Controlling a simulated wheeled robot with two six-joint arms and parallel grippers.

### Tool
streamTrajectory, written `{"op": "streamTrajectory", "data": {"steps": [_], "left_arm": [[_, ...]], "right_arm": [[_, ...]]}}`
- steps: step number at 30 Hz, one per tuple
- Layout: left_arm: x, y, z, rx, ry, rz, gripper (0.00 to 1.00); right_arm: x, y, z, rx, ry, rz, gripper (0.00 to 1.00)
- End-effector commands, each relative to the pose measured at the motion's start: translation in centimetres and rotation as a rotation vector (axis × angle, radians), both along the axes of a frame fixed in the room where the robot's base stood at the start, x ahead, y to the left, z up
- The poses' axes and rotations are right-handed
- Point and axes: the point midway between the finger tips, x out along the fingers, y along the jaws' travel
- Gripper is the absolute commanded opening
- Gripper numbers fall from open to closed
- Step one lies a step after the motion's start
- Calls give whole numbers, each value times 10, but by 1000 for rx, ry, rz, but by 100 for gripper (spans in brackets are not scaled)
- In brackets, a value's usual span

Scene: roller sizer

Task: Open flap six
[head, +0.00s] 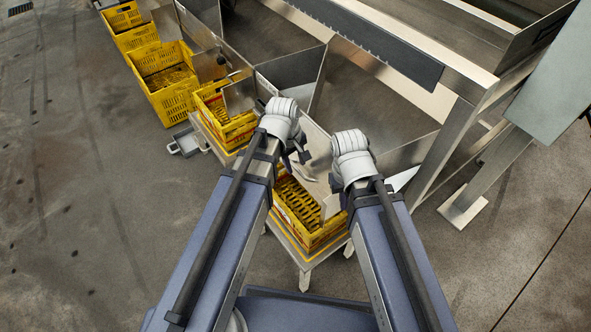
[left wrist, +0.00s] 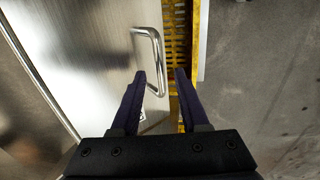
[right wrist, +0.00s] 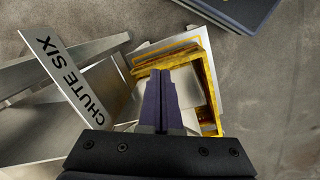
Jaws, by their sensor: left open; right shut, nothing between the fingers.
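The flap, a brushed metal plate (left wrist: 90,50) with a bent bar handle (left wrist: 152,62), fills the left of the left wrist view. My left gripper (left wrist: 160,75) is open, and the handle's lower end shows between its fingers; I cannot tell if they touch it. In the head view my left gripper (head: 302,156) is above the near chute. My right gripper (right wrist: 161,72) is shut and empty over the near yellow crate (right wrist: 211,95). A plate reading "CHUTE SIX" (right wrist: 62,75) is left of it. In the head view my arms partly hide the flap and crate.
The near yellow crate (head: 324,236) stands on a metal stand below both grippers. Other yellow crates (head: 170,82) line up toward the back left beside metal chutes. A steel frame (head: 455,150) stands on the right.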

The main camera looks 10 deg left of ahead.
Motion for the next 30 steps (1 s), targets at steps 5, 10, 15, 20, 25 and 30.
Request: {"op": "streamTrajectory", "data": {"steps": [5,10,15,20,25,30], "left_arm": [[1,-1,-7,0,0,0,45],[1,-1,-6,0,0,0,45],[1,-1,-6,0,0,-1,28],[1,-1,-6,0,0,-1,10],[1,-1,-6,0,0,-1,0],[1,-1,-7,0,0,0,0]], "right_arm": [[0,0,-7,0,0,0,0],[0,0,-6,0,0,0,0],[0,0,-6,0,0,0,0],[0,0,-6,0,0,0,0],[0,0,-6,0,0,0,0],[0,0,-6,0,0,0,0]]}}
